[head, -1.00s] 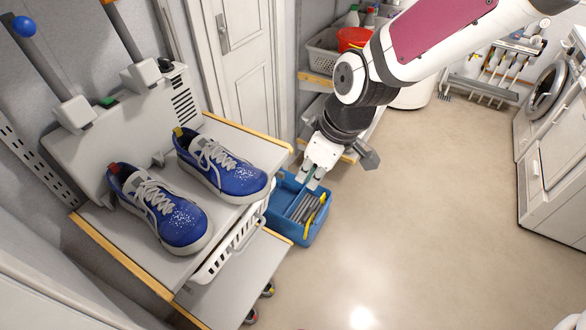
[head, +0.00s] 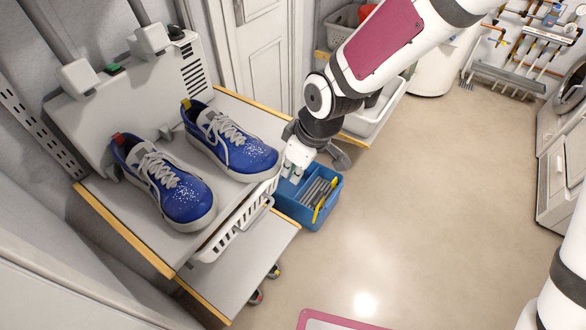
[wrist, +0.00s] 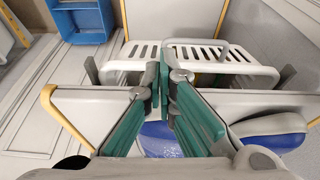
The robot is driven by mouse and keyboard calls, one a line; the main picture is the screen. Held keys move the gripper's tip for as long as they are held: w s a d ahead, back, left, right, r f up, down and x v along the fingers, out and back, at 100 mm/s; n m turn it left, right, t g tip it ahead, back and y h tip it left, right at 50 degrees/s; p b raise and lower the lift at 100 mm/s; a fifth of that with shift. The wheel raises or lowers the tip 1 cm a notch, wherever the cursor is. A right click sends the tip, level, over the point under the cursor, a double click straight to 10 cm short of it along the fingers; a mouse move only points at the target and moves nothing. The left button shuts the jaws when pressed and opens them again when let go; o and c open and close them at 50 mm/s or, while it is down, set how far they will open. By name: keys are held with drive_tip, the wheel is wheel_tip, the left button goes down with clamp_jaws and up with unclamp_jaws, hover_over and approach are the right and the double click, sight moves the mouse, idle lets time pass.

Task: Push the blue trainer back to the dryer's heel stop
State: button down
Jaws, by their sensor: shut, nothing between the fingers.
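Two blue trainers with white soles and laces lie on the dryer's grey shelf, toes outward. The farther trainer (head: 240,150) has a yellow heel tab; the nearer trainer (head: 180,197) has a red one. Small grey pieces stand by the heels on the dryer (head: 150,95); I cannot tell which is the heel stop or how big any gap is. My gripper (head: 292,173) is shut and empty, just off the farther trainer's toe. In the wrist view, blue trainer upper (wrist: 160,142) shows below the closed fingers (wrist: 160,85), and another trainer (wrist: 283,139) at right. Contact is unclear.
A white slotted basket (head: 237,225) hangs under the shelf edge. A blue crate (head: 325,212) holding grey and yellow things stands on the floor below my gripper. A white tub (head: 378,115) is behind my arm. The floor (head: 420,200) at right is clear.

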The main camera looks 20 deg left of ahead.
sight(279, 161)
drive_tip(key=shift+a, duration=0.15)
drive_tip(key=a, duration=0.1)
drive_tip(key=w+a+b, duration=0.1)
drive_tip(key=a, duration=0.1)
drive_tip(key=shift+w+a+f+b, duration=0.1)
drive_tip(key=shift+a+b, duration=0.15)
drive_tip(key=shift+b, duration=0.05)
drive_tip(key=shift+w+a, duration=0.1)
drive_tip(key=shift+a, duration=0.25)
